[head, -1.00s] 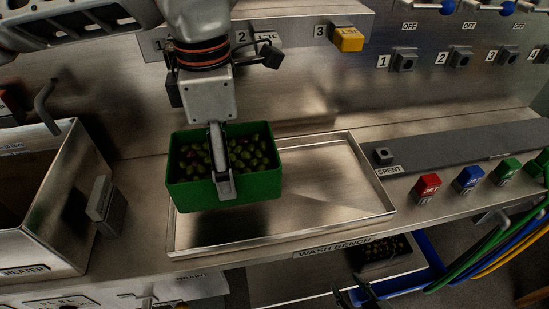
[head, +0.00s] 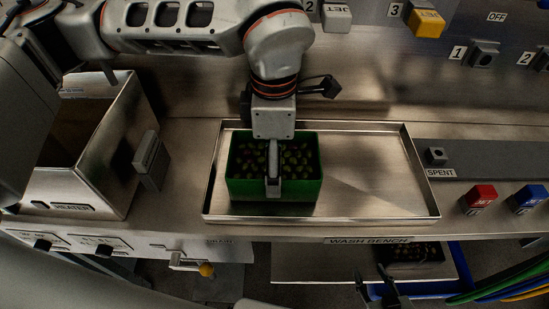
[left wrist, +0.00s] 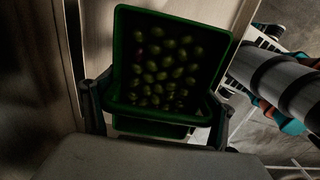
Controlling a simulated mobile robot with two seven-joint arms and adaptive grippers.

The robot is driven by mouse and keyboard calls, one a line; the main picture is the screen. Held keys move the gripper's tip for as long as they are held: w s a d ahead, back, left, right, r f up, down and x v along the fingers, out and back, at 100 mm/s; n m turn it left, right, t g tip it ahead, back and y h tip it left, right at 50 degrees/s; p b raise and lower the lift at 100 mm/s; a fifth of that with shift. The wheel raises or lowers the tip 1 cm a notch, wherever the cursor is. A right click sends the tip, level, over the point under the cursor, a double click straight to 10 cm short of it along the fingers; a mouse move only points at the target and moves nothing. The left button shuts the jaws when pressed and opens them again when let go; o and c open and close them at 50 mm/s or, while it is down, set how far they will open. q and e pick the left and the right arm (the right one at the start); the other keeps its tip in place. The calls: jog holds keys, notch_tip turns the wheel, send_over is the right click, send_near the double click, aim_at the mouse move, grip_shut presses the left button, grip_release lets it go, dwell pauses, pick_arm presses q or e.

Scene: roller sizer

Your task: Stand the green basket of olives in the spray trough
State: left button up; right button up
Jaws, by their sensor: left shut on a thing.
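The green basket (head: 245,188) is full of green olives, a few of them darker. It is upright within the rim of the shallow metal tray on the wash bench, which I take as the spray trough (head: 385,217), in its left part. A dark shadow lies under its front edge; I cannot tell whether it touches the floor. My left gripper (head: 273,172) comes from above and is shut on the basket. In the left wrist view the basket (left wrist: 122,60) sits between the fingers (left wrist: 158,122). My right gripper (head: 376,284) is low at the bottom, empty, its dark fingers apart.
A metal heater box (head: 95,180) stands to the left. A grey block with a button, labelled SPENT (head: 437,156), and red (head: 480,197) and blue (head: 530,198) blocks are to the right. A blue crate (head: 455,270) with dark contents is below the bench. The trough's right half is clear.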

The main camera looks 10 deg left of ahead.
pick_arm(q)
jog(key=shift+f, duration=0.15)
jog(key=o, duration=1.8)
jog(key=shift+f, duration=0.15)
notch_tip(320, 180, up, 12)
jog(key=shift+r, duration=0.15)
